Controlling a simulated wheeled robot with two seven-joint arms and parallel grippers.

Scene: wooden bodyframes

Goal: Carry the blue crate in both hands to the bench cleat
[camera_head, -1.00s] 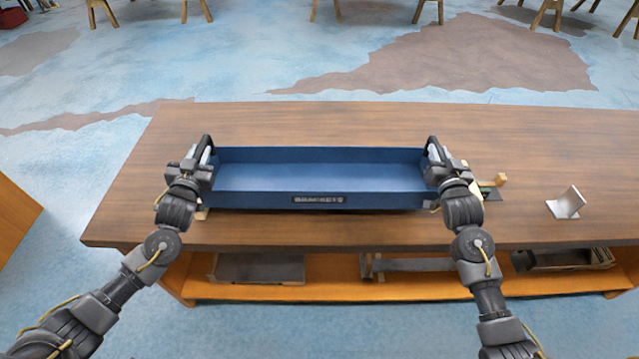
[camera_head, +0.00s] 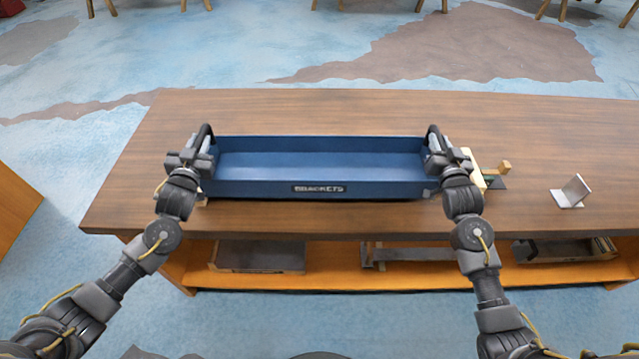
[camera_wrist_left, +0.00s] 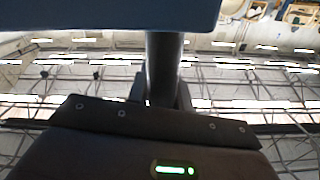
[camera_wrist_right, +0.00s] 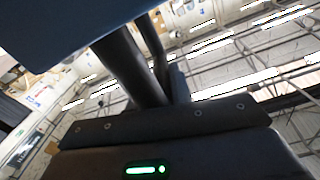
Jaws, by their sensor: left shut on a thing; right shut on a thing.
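The blue crate (camera_head: 250,188), a long shallow open tray with a "BRACKETS" label on its front, is level and looks empty. It is over the left half of the wooden bench; I cannot tell whether it touches the top. My left gripper (camera_head: 207,146) is shut on its left handle, and my right gripper (camera_head: 434,146) on its right handle. Each wrist view shows a dark handle bar, in the left (camera_wrist_left: 164,65) and in the right (camera_wrist_right: 128,65), with the crate's blue underside above. A pale wooden piece (camera_head: 475,168) stands beside the crate's right end; I cannot tell whether it is the cleat.
A small wooden-ended clamp-like item (camera_head: 497,175) and a metal angle bracket (camera_head: 571,191) stand to the right. The lower shelf (camera_head: 330,275) holds several trays and parts.

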